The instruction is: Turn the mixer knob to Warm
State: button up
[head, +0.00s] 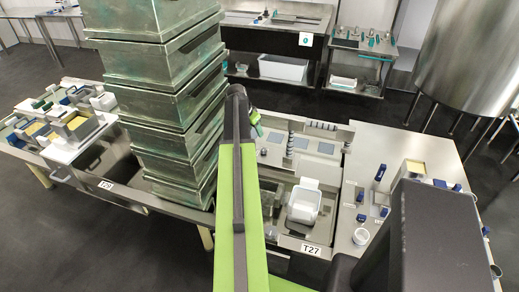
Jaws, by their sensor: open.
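I cannot make out the mixer knob or a Warm marking in the head view. The T27 station (283,240) stands in front of me, right of my arm, with a white square container (304,206) in its recessed part. My green arm reaches up across the middle of the picture and hides part of this station. A small dark and green piece shows beside the far end of the arm, too small to identify. My gripper's fingertips are not visible.
A tall stack of metal crates (172,100) stands close left of my arm. A steel worktop (400,150) with blue-handled items and a white cup (361,236) is at right. A large steel vat (470,55) stands behind it.

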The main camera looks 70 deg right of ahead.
aim_at(264, 150)
jog(key=b+x, duration=1.5)
jog(key=x, duration=0.2)
jog(key=shift+a+f, duration=0.1)
jog(key=shift+f, duration=0.1)
jog(key=shift+r, duration=0.1)
grip_shut()
jog(key=shift+a, duration=0.15)
